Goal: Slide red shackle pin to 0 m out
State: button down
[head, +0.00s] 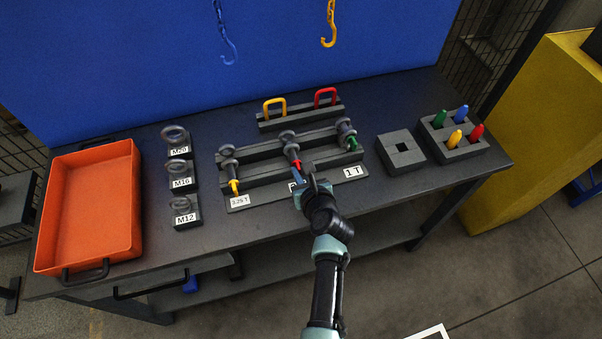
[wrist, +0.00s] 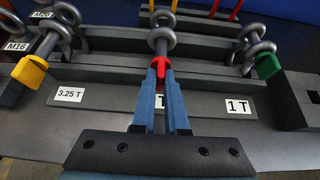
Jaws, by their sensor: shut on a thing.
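The red shackle pin (wrist: 159,66) lies in the middle shackle (wrist: 162,37) of the rack, its red head toward me. In the head view the red pin (head: 298,164) shows just beyond my gripper (head: 299,179). My gripper (wrist: 161,78) is shut on the red head, with its blue fingers on either side of it. How far the pin stands out of the shackle I cannot tell exactly.
A yellow-headed pin (head: 234,186) and a green-headed pin (head: 353,144) sit in shackles on either side. Yellow (head: 274,106) and red (head: 325,97) bows stand behind. An orange tray (head: 90,210) is at left. A block with coloured pegs (head: 453,151) is at right.

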aim_at(298, 165)
jog(key=shift+w+a+b, duration=0.2)
jog(key=shift+w+a, duration=0.05)
jog(key=shift+w, duration=0.45)
jog(key=shift+w+a+b, duration=0.2)
jog(key=shift+w, duration=0.45)
jog(key=c, duration=0.9)
grip_release()
jog(key=shift+s+d+r+p, duration=0.1)
jog(key=shift+s+r+p, duration=0.2)
jog(key=shift+p, duration=0.3)
jog(key=p+v, duration=0.4)
jog(key=v, duration=0.1)
jog(key=shift+p, duration=0.35)
jog(key=shift+s+d+r+p, duration=0.1)
jog(key=shift+s+r+p, duration=0.15)
jog(key=shift+s, duration=0.25)
jog(key=shift+f, duration=0.1)
